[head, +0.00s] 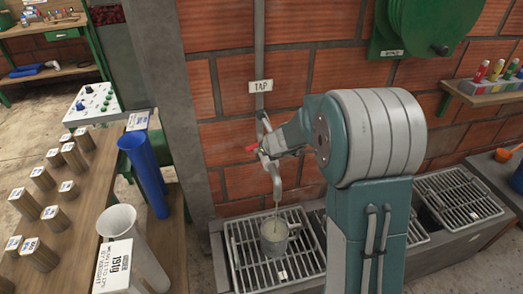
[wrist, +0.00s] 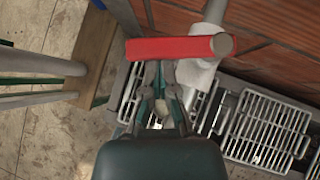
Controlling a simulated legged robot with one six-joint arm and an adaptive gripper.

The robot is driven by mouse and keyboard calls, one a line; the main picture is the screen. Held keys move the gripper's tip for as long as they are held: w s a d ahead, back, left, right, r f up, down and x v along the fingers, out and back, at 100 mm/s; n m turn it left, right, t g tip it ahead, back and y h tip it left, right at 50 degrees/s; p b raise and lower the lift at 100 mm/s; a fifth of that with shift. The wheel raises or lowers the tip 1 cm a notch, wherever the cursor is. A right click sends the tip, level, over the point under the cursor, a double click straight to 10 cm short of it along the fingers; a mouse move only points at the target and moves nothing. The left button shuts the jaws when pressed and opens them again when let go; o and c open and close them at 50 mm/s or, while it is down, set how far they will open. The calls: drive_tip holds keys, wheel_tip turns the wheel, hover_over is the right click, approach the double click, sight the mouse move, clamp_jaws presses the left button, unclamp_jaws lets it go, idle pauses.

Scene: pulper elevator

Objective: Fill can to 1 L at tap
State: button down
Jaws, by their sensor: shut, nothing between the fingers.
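The tap (head: 276,178) is a grey pipe on the brick wall under a TAP sign (head: 261,86). Its red lever (head: 252,148) points left in the head view and lies as a red bar (wrist: 178,48) across the top of the wrist view. A grey metal can (head: 273,237) stands upright on a grate under the spout. A thin stream seems to run from the spout into it; the level inside is not readable. My gripper (head: 270,152) is shut and empty beside the lever; its fingertips (wrist: 160,76) are close to the bar, contact unclear.
The slatted grate (head: 243,262) covers a trough along the wall, with more grates (head: 462,197) at right. A wooden table (head: 62,238) with several labelled cylinders and a white funnel-topped container (head: 117,222) stands at left. A blue tube (head: 144,170) stands beside it.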

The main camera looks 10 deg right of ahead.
drive_tip(key=shift+w+a, duration=0.65)
drive_tip(key=shift+w, duration=0.05)
drive_tip(key=shift+w+a, duration=0.1)
drive_tip(key=shift+w, duration=0.05)
idle(0.4)
